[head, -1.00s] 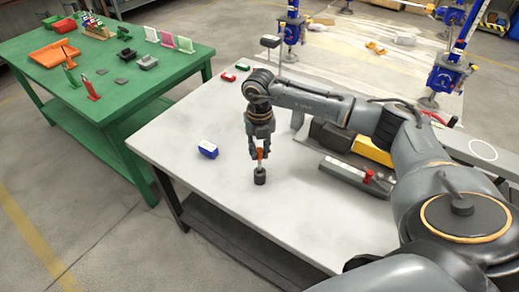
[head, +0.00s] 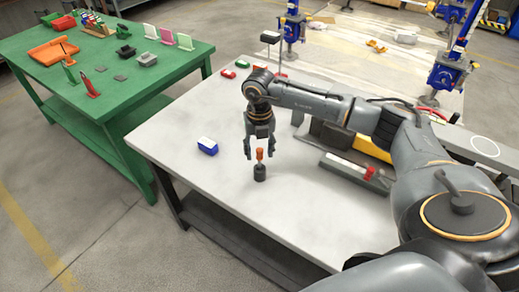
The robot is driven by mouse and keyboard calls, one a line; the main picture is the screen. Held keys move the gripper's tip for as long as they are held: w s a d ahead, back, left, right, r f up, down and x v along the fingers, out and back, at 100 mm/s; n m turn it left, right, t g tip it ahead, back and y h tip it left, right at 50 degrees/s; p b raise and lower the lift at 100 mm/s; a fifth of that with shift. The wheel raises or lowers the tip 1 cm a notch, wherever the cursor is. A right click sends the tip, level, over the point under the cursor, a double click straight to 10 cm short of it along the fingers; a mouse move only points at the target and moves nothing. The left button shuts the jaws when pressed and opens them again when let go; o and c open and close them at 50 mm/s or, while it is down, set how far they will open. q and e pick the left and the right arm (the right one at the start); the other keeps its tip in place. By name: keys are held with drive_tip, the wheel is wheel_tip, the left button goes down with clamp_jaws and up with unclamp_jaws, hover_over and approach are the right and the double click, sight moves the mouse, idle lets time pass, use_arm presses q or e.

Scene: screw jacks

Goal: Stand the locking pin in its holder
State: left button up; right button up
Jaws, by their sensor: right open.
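The locking pin (head: 260,154) has an orange-red head and stands upright in a small dark round holder (head: 260,173) on the light grey table. My right gripper (head: 255,153) is open, its fingers pointing down around and just above the pin's head. The fingers look apart from the pin. The pin's lower part is hidden inside the holder. My left gripper is not in view.
A grey bar with a red knob (head: 370,173) and a yellow-black item lie to the right. A green table (head: 130,92) with several small items stands at the left.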

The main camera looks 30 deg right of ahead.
wheel_tip(320, 180, up, 12)
idle(0.5)
drive_tip(key=shift+a, duration=0.1)
